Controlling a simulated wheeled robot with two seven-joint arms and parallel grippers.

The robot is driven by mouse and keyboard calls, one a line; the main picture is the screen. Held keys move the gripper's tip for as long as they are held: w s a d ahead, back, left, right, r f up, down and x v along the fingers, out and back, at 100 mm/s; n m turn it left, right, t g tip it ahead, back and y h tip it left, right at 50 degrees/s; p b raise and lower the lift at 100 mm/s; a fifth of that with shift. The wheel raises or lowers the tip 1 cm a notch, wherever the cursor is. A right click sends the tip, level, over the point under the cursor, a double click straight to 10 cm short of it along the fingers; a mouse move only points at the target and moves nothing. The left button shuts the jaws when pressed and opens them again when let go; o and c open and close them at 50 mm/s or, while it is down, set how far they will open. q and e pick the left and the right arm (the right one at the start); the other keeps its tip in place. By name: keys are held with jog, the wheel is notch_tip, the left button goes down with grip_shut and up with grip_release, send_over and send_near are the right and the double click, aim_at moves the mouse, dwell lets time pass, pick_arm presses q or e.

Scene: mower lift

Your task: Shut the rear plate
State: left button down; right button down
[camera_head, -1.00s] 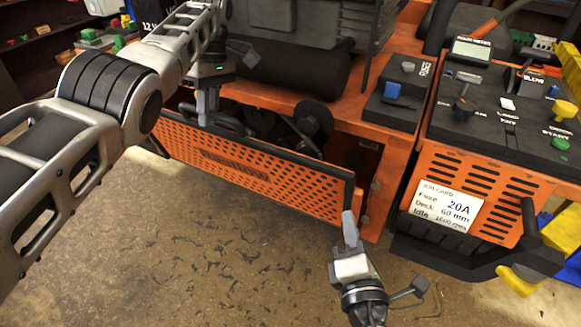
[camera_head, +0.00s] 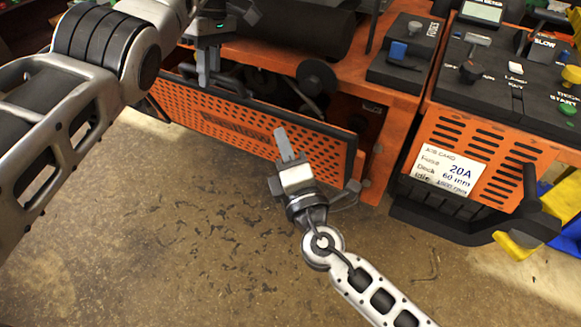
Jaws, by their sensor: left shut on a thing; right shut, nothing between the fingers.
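The rear plate (camera_head: 225,122) is an orange perforated panel with a black rim, low on the mower's side. Its top edge stands out from the body, and a dark gap with engine parts shows behind it. My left gripper (camera_head: 207,80) comes down from above and is shut on the plate's upper rim, towards its left part. My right gripper (camera_head: 286,143) is shut and empty, in front of the plate's right half. It hides part of the panel; whether it touches the plate I cannot tell.
The orange mower body (camera_head: 400,120) fills the upper right. A control panel (camera_head: 520,80) with switches and a labelled card (camera_head: 446,171) are on the right. A black bumper (camera_head: 460,215) juts out below.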

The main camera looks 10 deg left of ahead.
aim_at(300, 121)
pick_arm(q)
jog(key=shift+s+d+f, duration=0.1)
jog(key=shift+d+f, duration=0.05)
jog(key=shift+f, duration=0.3)
pick_arm(e)
jog(key=shift+w+d+r, duration=0.15)
jog(key=shift+w+d, duration=0.2)
jog(key=shift+w, duration=0.35)
jog(key=shift+w+d+r, duration=0.15)
jog(key=shift+w+d, duration=0.15)
jog(key=shift+w, duration=0.4)
jog(key=shift+w+d+r, duration=0.2)
jog(key=shift+w, duration=0.25)
jog(key=shift+w+d+r, duration=0.2)
jog(key=shift+w, duration=0.25)
pick_arm(q)
jog(key=c, duration=1.5)
grip_release()
jog(key=shift+a, duration=0.25)
